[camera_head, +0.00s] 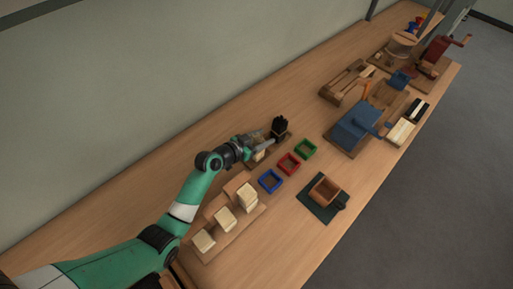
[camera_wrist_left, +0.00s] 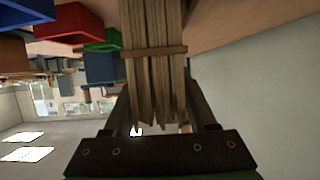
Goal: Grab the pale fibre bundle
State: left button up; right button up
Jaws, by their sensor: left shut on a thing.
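My left gripper (camera_head: 264,147) is at the middle of the bench, shut on the pale fibre bundle (camera_head: 259,155). The bundle is small and partly hidden by the gripper in the head view. In the left wrist view the fibre bundle (camera_wrist_left: 153,85) is a sheaf of tan strands with a band across it, between the two dark fingers of the left gripper (camera_wrist_left: 160,110). I cannot tell whether the bundle is clear of its wooden base. My right gripper is in neither view.
A black bundle (camera_head: 280,127) stands just beyond the gripper. Blue (camera_head: 270,181), red (camera_head: 289,163) and green (camera_head: 305,149) trays lie to its right. Pale blocks (camera_head: 247,195) stand on a wooden board nearer my arm. A blue machine (camera_head: 355,126) stands farther right.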

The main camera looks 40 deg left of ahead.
pick_arm(q)
grip_shut()
notch_tip(320, 180, up, 10)
jog(key=p, duration=0.4)
